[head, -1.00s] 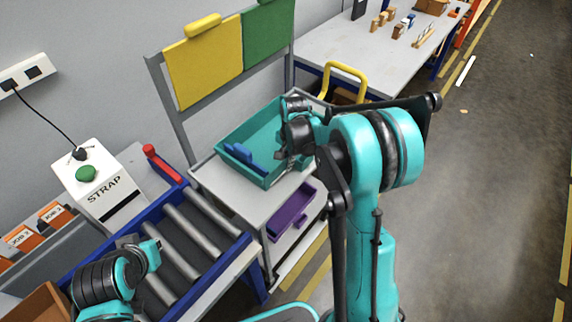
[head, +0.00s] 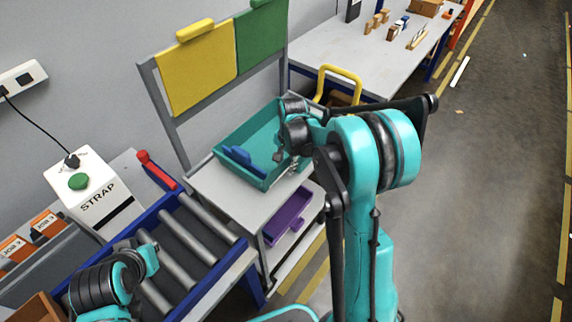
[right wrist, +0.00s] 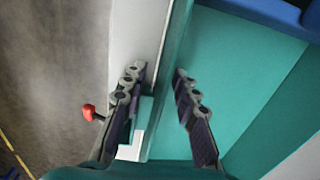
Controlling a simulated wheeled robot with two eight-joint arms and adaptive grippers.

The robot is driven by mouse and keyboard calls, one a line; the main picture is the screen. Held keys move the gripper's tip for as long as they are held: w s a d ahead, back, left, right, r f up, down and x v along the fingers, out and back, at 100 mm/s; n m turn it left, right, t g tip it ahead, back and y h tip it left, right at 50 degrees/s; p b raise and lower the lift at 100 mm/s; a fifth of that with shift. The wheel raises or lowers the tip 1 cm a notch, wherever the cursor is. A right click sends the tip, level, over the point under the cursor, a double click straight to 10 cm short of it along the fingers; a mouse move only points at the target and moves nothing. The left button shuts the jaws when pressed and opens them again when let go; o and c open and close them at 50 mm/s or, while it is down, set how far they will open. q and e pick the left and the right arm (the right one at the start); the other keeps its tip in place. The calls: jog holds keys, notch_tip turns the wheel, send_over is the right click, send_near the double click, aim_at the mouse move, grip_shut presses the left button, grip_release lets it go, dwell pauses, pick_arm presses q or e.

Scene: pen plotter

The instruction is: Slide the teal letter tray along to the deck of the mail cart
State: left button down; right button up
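The teal letter tray (head: 257,133) sits on the grey deck (head: 205,184) of the mail cart. A blue block-like piece (head: 243,157) is at its near left side, and blue also shows in the right wrist view (right wrist: 285,14). My right gripper (head: 291,158) is at the tray's right side, partly hidden by its own arm. In the right wrist view the right gripper (right wrist: 160,92) has its fingers apart, one on each side of the tray's wall (right wrist: 171,75), with gaps visible. Part of my left arm shows at lower left; its gripper is not visible.
A roller conveyor (head: 190,238) with blue rails adjoins the cart on the left. A white STRAP box (head: 95,195) stands behind it. A purple bin (head: 290,217) is under the deck's front. Yellow (head: 196,72) and green (head: 262,40) panels rise behind. A grey table (head: 372,48) stands beyond.

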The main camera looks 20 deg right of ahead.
notch_tip(320, 180, up, 12)
jog(key=s, duration=0.1)
jog(key=shift+d, duration=0.25)
dwell(0.5)
jog(key=s+a+n+t, duration=0.3)
jog(key=s+n, duration=0.3)
jog(key=s, duration=0.4)
jog(key=s+a+r+n+t, duration=0.1)
jog(key=s+a+n+t, duration=0.2)
jog(key=s, duration=0.7)
jog(key=shift+s+n, duration=0.25)
jog(key=shift+n, duration=1.15)
jog(key=shift+r, duration=0.1)
